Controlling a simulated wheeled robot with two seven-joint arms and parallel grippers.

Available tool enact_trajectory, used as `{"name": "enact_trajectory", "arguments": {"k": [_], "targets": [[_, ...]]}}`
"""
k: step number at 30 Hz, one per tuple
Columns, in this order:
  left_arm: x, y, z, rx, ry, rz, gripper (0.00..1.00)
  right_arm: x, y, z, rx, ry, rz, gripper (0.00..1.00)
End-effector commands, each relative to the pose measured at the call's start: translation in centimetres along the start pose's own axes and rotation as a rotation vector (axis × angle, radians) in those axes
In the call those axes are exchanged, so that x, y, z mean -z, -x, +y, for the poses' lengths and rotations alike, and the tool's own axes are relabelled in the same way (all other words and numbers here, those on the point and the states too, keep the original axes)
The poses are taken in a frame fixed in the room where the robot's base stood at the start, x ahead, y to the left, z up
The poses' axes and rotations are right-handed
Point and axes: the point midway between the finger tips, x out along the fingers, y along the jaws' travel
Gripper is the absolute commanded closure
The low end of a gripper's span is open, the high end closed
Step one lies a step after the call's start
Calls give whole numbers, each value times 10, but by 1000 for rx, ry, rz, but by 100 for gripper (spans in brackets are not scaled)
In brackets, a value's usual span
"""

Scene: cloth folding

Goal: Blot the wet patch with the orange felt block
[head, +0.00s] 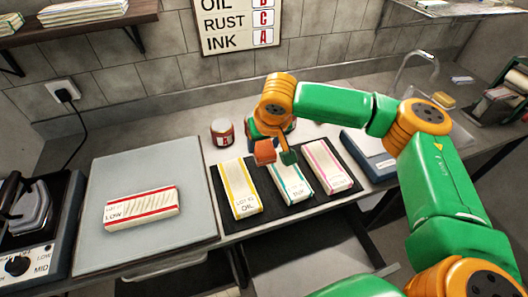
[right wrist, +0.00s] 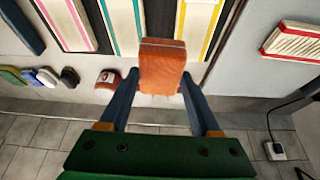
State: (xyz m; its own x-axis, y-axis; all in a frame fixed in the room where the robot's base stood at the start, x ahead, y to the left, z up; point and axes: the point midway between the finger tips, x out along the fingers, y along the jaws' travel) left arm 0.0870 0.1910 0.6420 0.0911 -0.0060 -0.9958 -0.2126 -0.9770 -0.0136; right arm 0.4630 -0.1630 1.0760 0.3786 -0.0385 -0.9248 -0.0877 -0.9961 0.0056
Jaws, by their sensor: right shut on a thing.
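The orange felt block (head: 264,152) is between the fingers of my right gripper (head: 277,156), held above the far part of the dark mat. In the right wrist view, the block (right wrist: 162,66) sits between the two blue fingers of the right gripper (right wrist: 160,88). Below it on the mat lie a yellow-striped cloth (head: 239,190) marked OIL, a teal-striped cloth (head: 291,187) partly behind the gripper, and a pink-striped cloth (head: 326,166). A red-striped cloth (head: 141,207) lies on the pale board. I cannot make out a wet patch. My left gripper is not in view.
A red-labelled jar (head: 222,132) stands behind the mat (head: 230,222). An iron (head: 30,212) stands far left beside the pale board (head: 150,250). A blue-grey device (head: 370,158) lies right of the mat. A wall sign (head: 237,25) lists OIL B, RUST C, INK A.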

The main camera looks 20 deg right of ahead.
Motion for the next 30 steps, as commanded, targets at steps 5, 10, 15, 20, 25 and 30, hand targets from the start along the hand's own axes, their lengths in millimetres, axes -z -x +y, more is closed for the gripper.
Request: {"name": "enact_trajectory", "arguments": {"k": [5, 10, 15, 20, 25, 30], "targets": [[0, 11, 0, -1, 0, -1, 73, 18, -45, 39, -13, -29, -5, 81], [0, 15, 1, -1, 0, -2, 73, 24, -73, 70, -15, -37, -2, 81], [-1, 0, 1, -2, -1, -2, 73, 19, -91, 78, -15, -36, 1, 81], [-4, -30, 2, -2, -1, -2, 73, 10, -113, 77, -14, -35, 1, 81], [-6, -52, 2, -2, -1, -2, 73, 4, -128, 77, -14, -36, 2, 81], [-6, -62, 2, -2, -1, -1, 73, 1, -135, 77, -13, -37, 0, 81]]}}
